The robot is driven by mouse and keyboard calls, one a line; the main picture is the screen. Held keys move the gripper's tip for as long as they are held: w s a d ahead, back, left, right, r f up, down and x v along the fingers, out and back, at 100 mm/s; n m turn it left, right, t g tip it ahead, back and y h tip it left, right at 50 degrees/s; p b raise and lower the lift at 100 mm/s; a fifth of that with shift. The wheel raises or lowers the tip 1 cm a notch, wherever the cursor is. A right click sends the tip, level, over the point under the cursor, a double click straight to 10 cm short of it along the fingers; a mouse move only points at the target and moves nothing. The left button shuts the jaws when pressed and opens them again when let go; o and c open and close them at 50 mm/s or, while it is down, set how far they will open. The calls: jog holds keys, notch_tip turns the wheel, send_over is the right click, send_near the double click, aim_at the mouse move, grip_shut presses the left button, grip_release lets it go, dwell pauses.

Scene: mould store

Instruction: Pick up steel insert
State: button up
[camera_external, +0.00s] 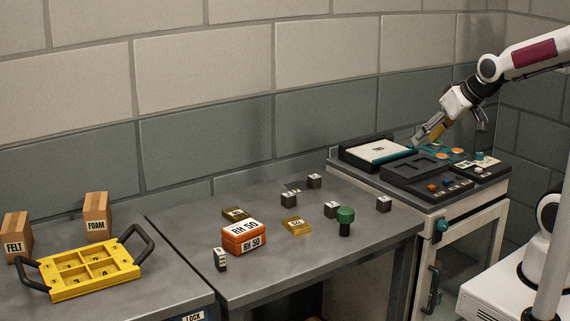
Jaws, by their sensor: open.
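Several small dark grey blocks with pale labelled faces stand on the grey bench. One is at the back (314,181), one in the middle (331,209) and one at the right (383,204). The labels are too small to read, so I cannot tell which one is the steel insert. Two brass-coloured blocks also lie there, one at the front (296,226) and one behind the orange box (236,214). My gripper (428,132) is open, tilted down and to the left above the equipment cabinet at the right, well away from the blocks.
An orange box marked RH 50 (244,238), a small labelled block (220,259) and a green-topped knob (345,221) stand on the bench. A yellow handled tray (118,277) and FELT (17,236) and FOAM (97,215) boxes are left. The cabinet top (495,183) carries dark trays.

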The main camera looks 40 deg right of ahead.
jog(key=w+a+f+t, duration=0.2)
jog(key=w+f, duration=0.2)
jog(key=w, duration=0.6)
jog(key=w+a+f+t, duration=0.1)
jog(key=w+a+f, duration=0.25)
jog(key=w, duration=0.65)
jog(key=t, duration=0.2)
send_near(318, 176)
jog(key=shift+w+a+f+h, duration=0.1)
jog(key=shift+w+f+h, duration=0.1)
jog(key=shift+w, duration=0.4)
jog(key=shift+w+a+f+h, duration=0.1)
jog(key=shift+w+a+h, duration=0.1)
jog(key=shift+w, duration=0.4)
jog(key=shift+w+f+t, duration=0.25)
jog(key=shift+f+t, duration=0.05)
jog(key=shift+f, duration=0.25)
jog(key=shift+w, duration=0.15)
jog(key=shift+x, duration=1.15)
jog(key=shift+w+a+f, duration=0.1)
